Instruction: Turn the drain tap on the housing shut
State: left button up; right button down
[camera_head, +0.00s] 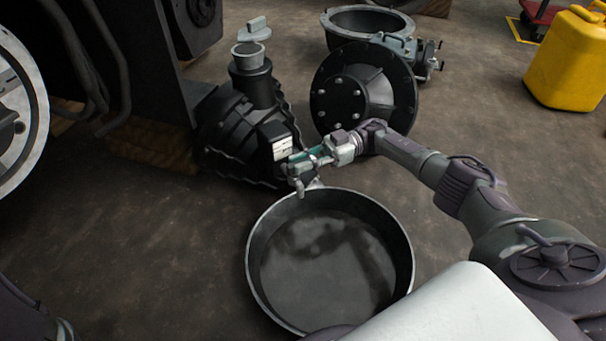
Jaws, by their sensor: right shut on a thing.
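The black housing (238,122) stands on the floor left of centre, with an open upright neck on top. The drain tap (300,188) shows as a small metal piece low at the housing's front right, above the pan's rim. My right gripper (298,164) reaches in from the right and is shut at the tap. Its fingers hide most of the tap's handle, so I cannot tell how the handle is turned. My left gripper is out of view.
A round black pan (256,235) with dark liquid sits below the tap. A black flanged hub (365,90) and a grey ring-shaped casting (365,20) lie behind. A yellow canister (568,60) stands at the far right. The floor left of the pan is clear.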

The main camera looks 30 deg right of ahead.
aim_at(301, 160)
jog(key=shift+w+n+g+b, duration=0.15)
jog(key=shift+n+g+b, duration=0.6)
jog(key=shift+g, duration=0.35)
jog(key=c, duration=1.1)
grip_release()
notch_tip(301, 160, up, 10)
jog(key=shift+r, duration=0.1)
